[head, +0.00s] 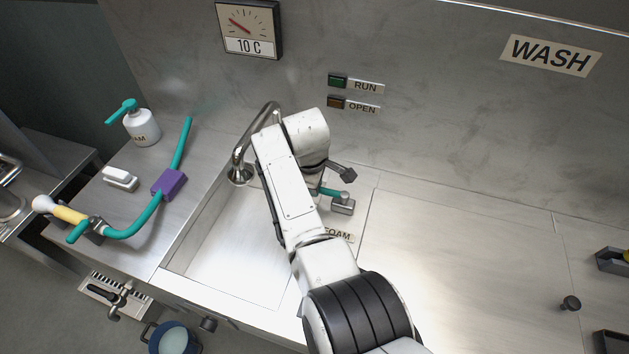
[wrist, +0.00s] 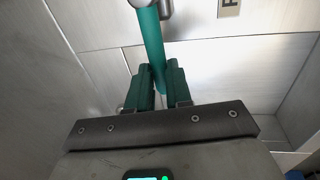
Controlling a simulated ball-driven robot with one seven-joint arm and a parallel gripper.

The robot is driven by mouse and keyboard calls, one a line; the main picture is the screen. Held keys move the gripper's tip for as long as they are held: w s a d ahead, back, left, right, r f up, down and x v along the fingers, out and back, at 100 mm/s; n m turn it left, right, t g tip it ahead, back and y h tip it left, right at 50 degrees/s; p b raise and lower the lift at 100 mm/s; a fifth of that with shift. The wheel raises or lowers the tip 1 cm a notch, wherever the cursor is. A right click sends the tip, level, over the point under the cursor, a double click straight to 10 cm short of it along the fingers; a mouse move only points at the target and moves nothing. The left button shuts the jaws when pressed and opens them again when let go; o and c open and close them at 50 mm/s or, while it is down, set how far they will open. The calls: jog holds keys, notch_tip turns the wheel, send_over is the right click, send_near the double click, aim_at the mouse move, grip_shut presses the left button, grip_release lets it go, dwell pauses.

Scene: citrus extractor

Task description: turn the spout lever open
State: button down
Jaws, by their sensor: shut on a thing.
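The spout lever is a teal bar (head: 331,191) beside a small grey metal block (head: 343,206) by the basin, close to the FOAM label (head: 340,235). In the wrist view the lever (wrist: 152,40) runs down from a round metal pivot (wrist: 166,8) at the top. My gripper (wrist: 159,80) has its two green fingers on either side of the lever's lower end and is shut on it.
A curved metal tap (head: 240,160) stands at the basin's (head: 220,250) back left, close to my arm. The right counter (head: 450,250) is mostly clear.

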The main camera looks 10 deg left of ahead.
jog(key=shift+a, duration=0.1)
dwell(0.3)
jog(key=c, duration=1)
grip_release()
jog(key=shift+c, duration=0.2)
jog(key=shift+s+r, duration=0.1)
jog(key=shift+r, duration=0.05)
notch_tip(320, 180, up, 10)
jog(key=s, duration=0.2)
jog(key=shift+r, duration=0.2)
